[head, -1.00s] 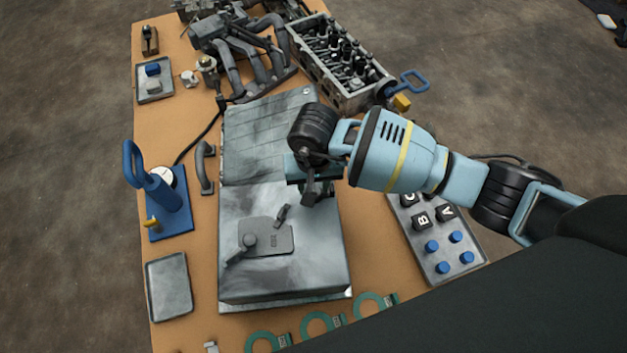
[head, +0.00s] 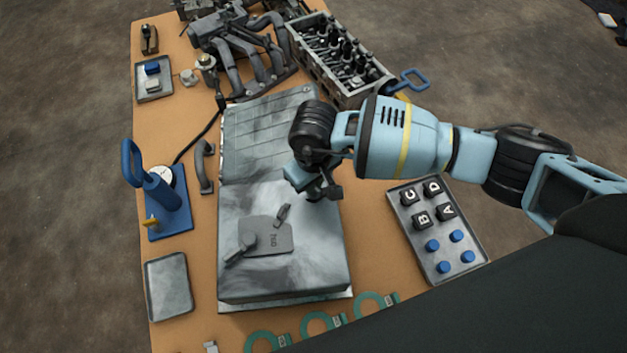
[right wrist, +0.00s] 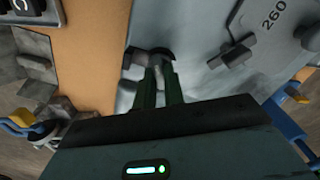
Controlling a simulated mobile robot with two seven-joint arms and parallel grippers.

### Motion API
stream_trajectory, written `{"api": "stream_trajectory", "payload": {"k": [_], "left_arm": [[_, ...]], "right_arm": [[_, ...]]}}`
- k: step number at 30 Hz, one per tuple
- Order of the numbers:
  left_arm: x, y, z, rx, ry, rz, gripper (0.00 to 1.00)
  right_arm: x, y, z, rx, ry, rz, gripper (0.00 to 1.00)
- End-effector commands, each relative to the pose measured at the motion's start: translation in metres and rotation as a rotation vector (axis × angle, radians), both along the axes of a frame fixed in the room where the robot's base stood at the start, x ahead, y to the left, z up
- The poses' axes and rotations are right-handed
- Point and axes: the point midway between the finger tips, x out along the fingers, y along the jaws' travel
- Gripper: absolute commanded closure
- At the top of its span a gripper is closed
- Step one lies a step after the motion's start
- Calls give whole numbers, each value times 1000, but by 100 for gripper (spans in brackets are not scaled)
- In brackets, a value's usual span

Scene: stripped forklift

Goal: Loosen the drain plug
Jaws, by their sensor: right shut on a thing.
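The drain plug (head: 334,192) is a small dark grey piece with a short bar handle, at the right edge of the top of a grey metal box (head: 300,277). My right gripper (head: 319,191) points down over it and is shut on it. In the right wrist view, the two dark green fingers of the right gripper (right wrist: 158,72) close on the plug (right wrist: 138,59), and part of its bar sticks out to the left. The fingers and wrist hide much of the plug. My left gripper is not in view.
A plate marked 260 (head: 270,236) with small levers lies on the box top, left of my gripper. A blue press-like stand (head: 168,200) is at left. A tray with lettered blocks and blue knobs (head: 440,268) is at right. An engine head (head: 318,50) stands behind.

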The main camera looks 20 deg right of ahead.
Motion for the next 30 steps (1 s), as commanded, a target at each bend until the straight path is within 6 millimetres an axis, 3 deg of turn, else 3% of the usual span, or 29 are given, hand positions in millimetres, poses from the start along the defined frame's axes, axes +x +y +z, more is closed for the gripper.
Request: {"api": "stream_trajectory", "payload": {"k": [10,21,30], "left_arm": [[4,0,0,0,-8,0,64],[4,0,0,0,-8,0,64],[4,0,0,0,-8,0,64]], "right_arm": [[1,0,1,0,-2,41,100],[1,-1,2,-1,-2,475,100],[1,0,1,0,-2,566,100]]}}
